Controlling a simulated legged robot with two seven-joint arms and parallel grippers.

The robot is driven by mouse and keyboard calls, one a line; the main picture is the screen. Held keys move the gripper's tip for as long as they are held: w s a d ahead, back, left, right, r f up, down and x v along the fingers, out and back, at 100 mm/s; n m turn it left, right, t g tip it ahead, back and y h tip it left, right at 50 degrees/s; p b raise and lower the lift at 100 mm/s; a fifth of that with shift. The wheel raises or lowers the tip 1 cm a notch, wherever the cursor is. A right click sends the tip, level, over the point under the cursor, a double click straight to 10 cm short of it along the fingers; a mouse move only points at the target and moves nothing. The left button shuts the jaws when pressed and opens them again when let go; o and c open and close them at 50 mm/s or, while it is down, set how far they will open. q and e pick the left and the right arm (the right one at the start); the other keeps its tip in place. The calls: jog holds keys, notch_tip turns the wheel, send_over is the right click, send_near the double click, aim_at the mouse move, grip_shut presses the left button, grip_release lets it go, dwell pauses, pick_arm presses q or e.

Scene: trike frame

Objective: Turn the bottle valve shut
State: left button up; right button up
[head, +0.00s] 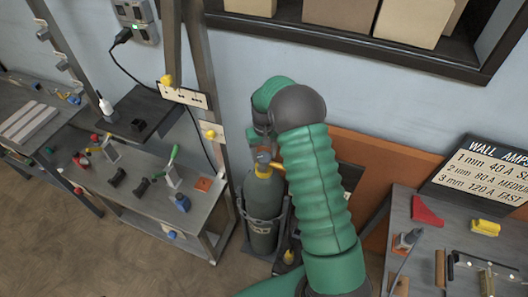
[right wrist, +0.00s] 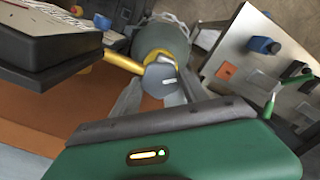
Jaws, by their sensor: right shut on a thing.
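The gas bottle (head: 262,210) is a dark green-grey cylinder with a yellow collar, standing upright in a holder by the wall. It also shows in the right wrist view (right wrist: 168,36). Its valve (head: 263,157) has a grey round knob with a white mark, which shows in the right wrist view (right wrist: 158,80). My right gripper (head: 262,138) reaches down over the bottle top. In the right wrist view its two fingers (right wrist: 160,90) lie on either side of the knob, shut on it. My right arm hides part of the bottle's right side. My left gripper is out of view.
A brass-coloured fitting (right wrist: 122,63) sticks out beside the valve. A metal work table (head: 140,190) with tools stands left, with an upright post (head: 205,80) near the bottle. A right-hand table (head: 425,260) holds a welding-amps sign (head: 485,175) and clamps.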

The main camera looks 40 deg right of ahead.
jog(key=m, duration=0.2)
jog(key=m+p, duration=0.1)
jog(key=m, duration=0.1)
jog(key=m+p, duration=0.1)
jog(key=m, duration=0.1)
jog(key=shift+w+d+r, duration=0.1)
jog(key=shift+w+r, duration=0.2)
jog(key=m+p, duration=0.1)
jog(key=m, duration=0.5)
jog(key=shift+m+p, duration=0.3)
jog(key=shift+p, duration=0.05)
jog(key=m+p, duration=0.1)
jog(key=m, duration=0.5)
jog(key=shift+m+p, duration=0.3)
jog(key=shift+p, duration=0.05)
jog(key=m, duration=0.3)
jog(key=shift+p, duration=0.4)
jog(key=shift+m+p, duration=0.35)
jog(key=shift+m, duration=1.35)
jog(key=o, duration=1.4)
jog(key=shift+f, duration=0.15)
jog(key=shift+c, duration=0.2)
jog(key=shift+s+f, duration=0.1)
